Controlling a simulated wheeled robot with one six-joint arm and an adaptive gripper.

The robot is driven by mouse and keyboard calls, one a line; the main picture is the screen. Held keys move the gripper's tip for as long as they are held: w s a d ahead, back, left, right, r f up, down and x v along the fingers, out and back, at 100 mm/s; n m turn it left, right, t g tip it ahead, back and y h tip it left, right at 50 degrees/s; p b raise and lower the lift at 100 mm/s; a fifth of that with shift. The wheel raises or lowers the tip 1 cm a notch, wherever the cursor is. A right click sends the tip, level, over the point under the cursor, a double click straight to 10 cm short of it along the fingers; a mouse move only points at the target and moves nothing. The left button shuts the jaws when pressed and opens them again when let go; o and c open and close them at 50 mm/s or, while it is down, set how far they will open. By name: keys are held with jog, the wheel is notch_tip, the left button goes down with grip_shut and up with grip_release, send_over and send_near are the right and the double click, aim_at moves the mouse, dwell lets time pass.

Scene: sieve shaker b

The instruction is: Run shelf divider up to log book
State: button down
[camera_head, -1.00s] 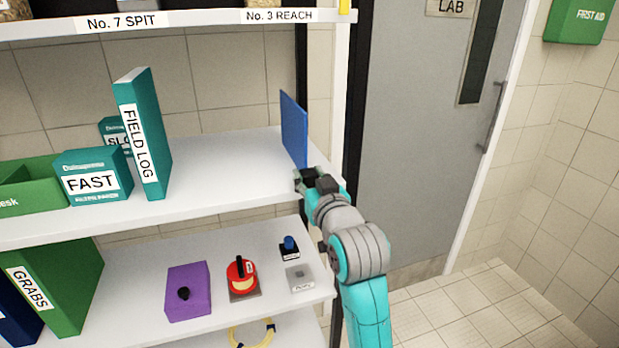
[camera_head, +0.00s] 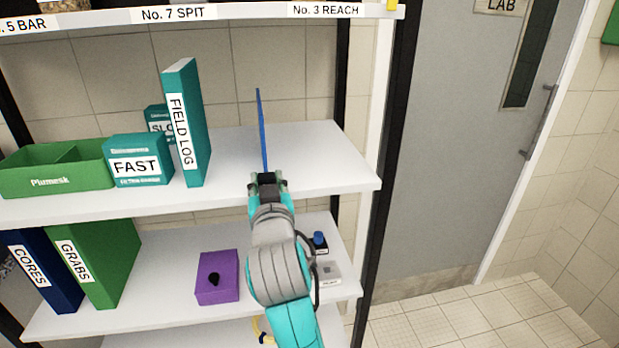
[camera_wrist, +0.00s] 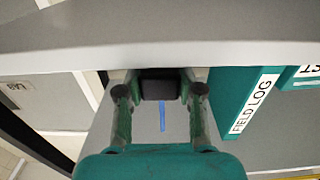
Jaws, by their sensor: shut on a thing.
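The shelf divider is a thin upright blue panel (camera_head: 262,132) on the white middle shelf, seen nearly edge-on. In the wrist view it shows as a short blue strip (camera_wrist: 162,117). My gripper (camera_head: 267,180) is at the shelf's front edge, shut on the divider's dark front block (camera_wrist: 160,88), which sits between the fingers. The log book, a tall teal binder marked FIELD LOG (camera_head: 193,125), stands to the left of the divider with a clear gap between them. In the wrist view the log book (camera_wrist: 249,105) is on the right.
A teal FAST box (camera_head: 138,165), a partly hidden SLO-labelled box (camera_head: 157,113) and a green tray (camera_head: 55,175) are left of the book. The shelf right of the divider (camera_head: 320,165) is bare. The shelf below holds binders and a purple box (camera_head: 217,275).

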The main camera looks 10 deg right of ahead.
aim_at(211, 198)
jog(key=a, duration=1.1)
jog(key=c, duration=0.7)
grip_release()
jog(key=s, duration=1.2)
jog(key=shift+f, duration=0.1)
